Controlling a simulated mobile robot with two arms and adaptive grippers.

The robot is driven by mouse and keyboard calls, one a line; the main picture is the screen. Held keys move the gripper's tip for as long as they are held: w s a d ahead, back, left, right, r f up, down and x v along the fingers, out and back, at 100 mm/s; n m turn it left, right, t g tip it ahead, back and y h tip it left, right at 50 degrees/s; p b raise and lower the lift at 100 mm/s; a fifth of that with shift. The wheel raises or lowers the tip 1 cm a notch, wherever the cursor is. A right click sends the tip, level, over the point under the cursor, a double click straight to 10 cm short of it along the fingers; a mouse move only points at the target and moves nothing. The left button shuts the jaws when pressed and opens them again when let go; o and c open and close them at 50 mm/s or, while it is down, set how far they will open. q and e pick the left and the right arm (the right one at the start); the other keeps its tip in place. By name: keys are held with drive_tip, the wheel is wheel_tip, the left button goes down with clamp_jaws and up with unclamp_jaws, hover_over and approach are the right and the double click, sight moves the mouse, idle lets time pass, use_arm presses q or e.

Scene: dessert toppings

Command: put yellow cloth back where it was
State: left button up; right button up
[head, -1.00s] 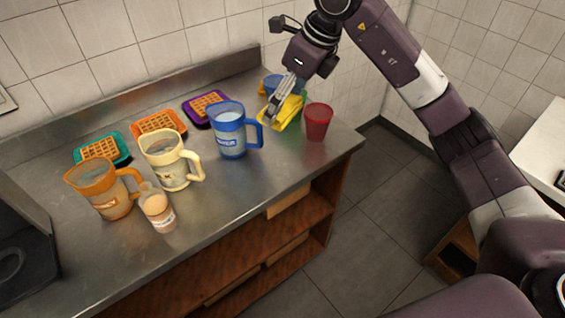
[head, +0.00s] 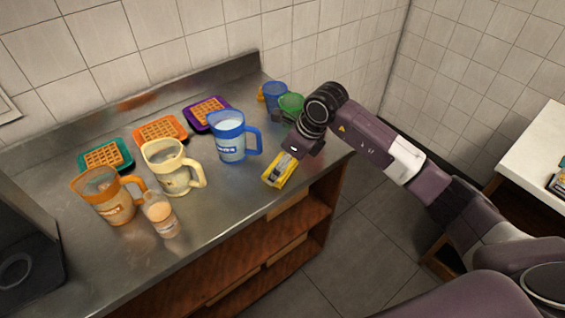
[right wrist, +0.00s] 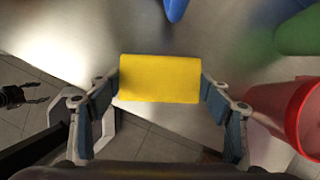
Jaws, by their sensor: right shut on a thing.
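The yellow cloth (head: 274,181) is a folded rectangle near the front edge of the steel counter, in front of the blue pitcher (head: 231,150). My right gripper (head: 285,163) is shut on it from above. In the right wrist view the cloth (right wrist: 160,78) sits between both fingertips of the gripper (right wrist: 160,88). I cannot tell whether the cloth touches the counter. A small dark gripper, which looks like my left one (right wrist: 36,93), shows at the left edge of the right wrist view, its fingers apart. It is not in the head view.
A red cup (right wrist: 300,112) stands close to the right gripper; my arm hides it in the head view. A blue cup (head: 275,96) and green cup (head: 292,104) stand behind. A cream pitcher (head: 172,170), orange pitcher (head: 105,200), glass (head: 161,217) and waffle trays (head: 159,131) fill the left.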

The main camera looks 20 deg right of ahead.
drive_tip(key=shift+f, duration=0.25)
drive_tip(key=o, duration=1.1)
drive_tip(key=shift+r, duration=0.1)
drive_tip(key=shift+r, duration=0.15)
drive_tip(key=b+v, duration=0.2)
drive_tip(key=v, duration=1)
